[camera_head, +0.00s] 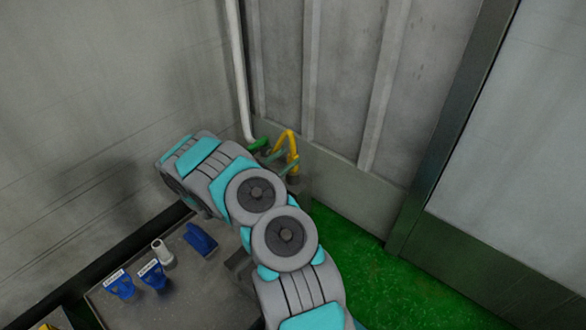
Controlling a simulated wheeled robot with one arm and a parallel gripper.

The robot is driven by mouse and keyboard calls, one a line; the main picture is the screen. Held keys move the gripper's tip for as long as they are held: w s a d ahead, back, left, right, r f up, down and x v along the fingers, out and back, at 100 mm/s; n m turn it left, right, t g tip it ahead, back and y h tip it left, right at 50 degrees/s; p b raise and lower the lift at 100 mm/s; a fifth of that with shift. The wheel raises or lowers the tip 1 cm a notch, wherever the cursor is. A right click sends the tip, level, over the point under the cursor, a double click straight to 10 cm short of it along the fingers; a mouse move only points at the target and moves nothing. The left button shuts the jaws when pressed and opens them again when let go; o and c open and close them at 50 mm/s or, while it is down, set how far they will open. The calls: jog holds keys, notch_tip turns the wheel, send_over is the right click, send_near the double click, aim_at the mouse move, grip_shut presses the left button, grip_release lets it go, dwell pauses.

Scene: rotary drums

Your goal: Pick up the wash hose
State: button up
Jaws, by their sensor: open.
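A bent yellow tube-like piece (291,142) stands by the back wall, just beyond my arm. Green parts (259,145) show beside it, close to the foot of a white pipe. This may be the wash hose, but its lower part is hidden behind my arm and I cannot tell for sure. My grey and teal arm reaches up from the bottom middle and bends over to the left. My gripper is not visible; the far end of the arm turns down and away, and nothing shows in its grasp.
A grey work surface (190,300) at lower left holds blue labelled items (152,275), a white cylinder (162,253) and a dark blue item (201,239). A white pipe (239,70) runs down the corner. Green floor (375,285) lies open right of my arm, bounded by a grey panel wall (340,90).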

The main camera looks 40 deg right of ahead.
aim_at(296, 153)
jog(key=shift+w+f+n+t, duration=0.15)
jog(key=shift+w+f+n, duration=0.05)
jog(key=shift+f, duration=0.25)
jog(key=shift+w+f+n+t, duration=0.15)
jog(key=shift+f+n, duration=0.05)
jog(key=shift+f, duration=0.25)
jog(key=shift+d+f, duration=0.1)
jog(key=shift+d, duration=0.2)
jog(key=shift+w+d, duration=0.15)
jog(key=shift+d, duration=1.6)
jog(key=shift+w+d, duration=0.1)
jog(key=shift+d, duration=1.6)
grip_shut()
